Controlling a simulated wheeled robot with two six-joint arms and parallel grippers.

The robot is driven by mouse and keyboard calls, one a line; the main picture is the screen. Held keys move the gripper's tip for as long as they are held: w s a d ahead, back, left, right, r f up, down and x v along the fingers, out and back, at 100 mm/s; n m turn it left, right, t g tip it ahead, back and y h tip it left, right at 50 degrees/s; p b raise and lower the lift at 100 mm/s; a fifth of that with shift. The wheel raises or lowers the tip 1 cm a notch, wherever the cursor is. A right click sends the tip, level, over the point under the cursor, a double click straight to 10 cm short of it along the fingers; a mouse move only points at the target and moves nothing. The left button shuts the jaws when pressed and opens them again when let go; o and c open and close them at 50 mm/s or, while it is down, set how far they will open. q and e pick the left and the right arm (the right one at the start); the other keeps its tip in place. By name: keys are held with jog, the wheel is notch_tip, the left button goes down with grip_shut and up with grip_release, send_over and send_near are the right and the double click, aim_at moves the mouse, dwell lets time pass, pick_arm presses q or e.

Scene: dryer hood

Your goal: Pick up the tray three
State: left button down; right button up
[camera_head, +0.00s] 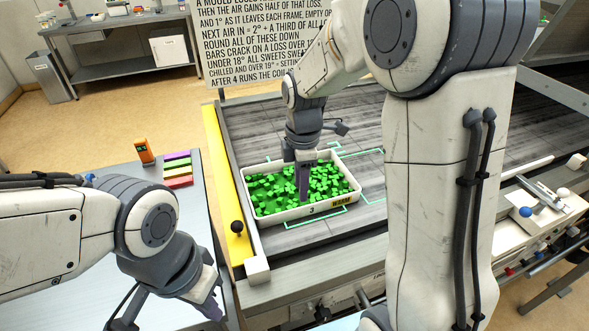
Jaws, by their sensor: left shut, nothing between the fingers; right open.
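Tray three (288,217) is a white tray full of small green cubes. Its front wall bears a "3" and a yellow "WARM" label. It sits level on the dark slatted bed, inside green corner marks. My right gripper (303,196) points down over the middle of the tray, its fingertips at or among the cubes. Its fingers are seen edge-on, so their gap is hard to see, and I cannot tell whether they touch anything. My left gripper (212,306) is low at the left, shut and empty, in front of the side table and away from the tray.
A yellow rail (222,180) with a black knob runs along the bed's left side. The side table (205,205) holds an orange device (144,151) and several coloured bars (178,170). A text board (265,45) stands behind. My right arm hides part of the bed.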

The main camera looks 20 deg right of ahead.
jog(key=w+d+n, duration=0.1)
jog(key=w+d, duration=0.1)
jog(key=d, duration=0.1)
jog(key=p, duration=0.1)
send_over(312, 205)
jog(key=shift+n, duration=0.3)
jog(key=f, duration=0.4)
jog(key=shift+w+f, duration=0.2)
jog(key=shift+f, duration=0.05)
jog(key=shift+f+p, duration=1.1)
jog(key=shift+f, duration=1.8)
grip_shut()
jog(key=shift+d+r, duration=0.1)
